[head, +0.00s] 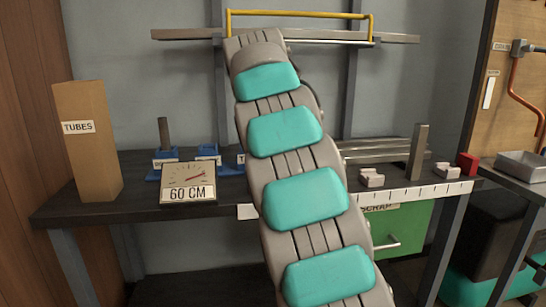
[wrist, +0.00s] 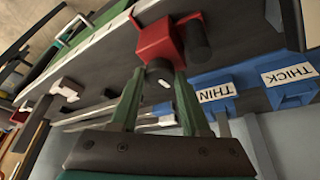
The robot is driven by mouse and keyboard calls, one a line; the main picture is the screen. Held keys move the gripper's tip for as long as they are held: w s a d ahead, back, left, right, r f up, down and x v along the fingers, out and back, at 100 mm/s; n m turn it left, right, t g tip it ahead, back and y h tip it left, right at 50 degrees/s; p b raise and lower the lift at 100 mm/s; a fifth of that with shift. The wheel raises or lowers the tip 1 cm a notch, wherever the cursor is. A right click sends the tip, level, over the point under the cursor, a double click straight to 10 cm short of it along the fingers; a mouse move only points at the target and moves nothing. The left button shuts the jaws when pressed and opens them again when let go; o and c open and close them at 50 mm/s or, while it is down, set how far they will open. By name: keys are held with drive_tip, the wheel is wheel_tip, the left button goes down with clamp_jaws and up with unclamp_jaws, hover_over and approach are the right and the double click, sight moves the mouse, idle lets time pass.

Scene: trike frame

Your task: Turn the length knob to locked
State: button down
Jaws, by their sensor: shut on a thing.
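In the wrist view, a dark round knob (wrist: 158,72) with a small white mark sticks out of a red block (wrist: 155,42) on the dark bench. The two green fingers of my gripper (wrist: 160,78) are shut on the knob, one on each side. Any locked or unlocked lettering by the knob cannot be made out. A second dark cylinder (wrist: 195,38) stands beside the red block. In the head view my arm covers the middle of the bench and hides my gripper and this knob.
Blue holders labelled THIN (wrist: 213,90) and THICK (wrist: 290,80) are near the red block. In the head view a dial reading 60 CM (head: 188,183) and a TUBES box (head: 88,140) stand at left. A ruler strip (head: 420,192), a red piece (head: 467,164) and a metal tray (head: 522,166) are at right.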

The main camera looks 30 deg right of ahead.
drive_tip(key=shift+w+a+m+g, duration=0.2)
drive_tip(key=shift+m+g, duration=0.1)
drive_tip(key=shift+m, duration=0.7)
drive_tip(key=shift+f+m, duration=0.1)
drive_tip(key=shift+m, duration=0.2)
drive_tip(key=shift+s+d+m+h, duration=0.15)
drive_tip(key=shift+m+h, duration=0.15)
drive_tip(key=shift+m, duration=0.2)
drive_tip(key=shift+g, duration=0.3)
drive_tip(key=shift+c, duration=1.9)
unclamp_jaws()
drive_tip(key=shift+d+n, duration=0.1)
drive_tip(key=shift+n, duration=0.2)
drive_tip(key=shift+n+t, duration=0.4)
drive_tip(key=shift+n, duration=0.4)
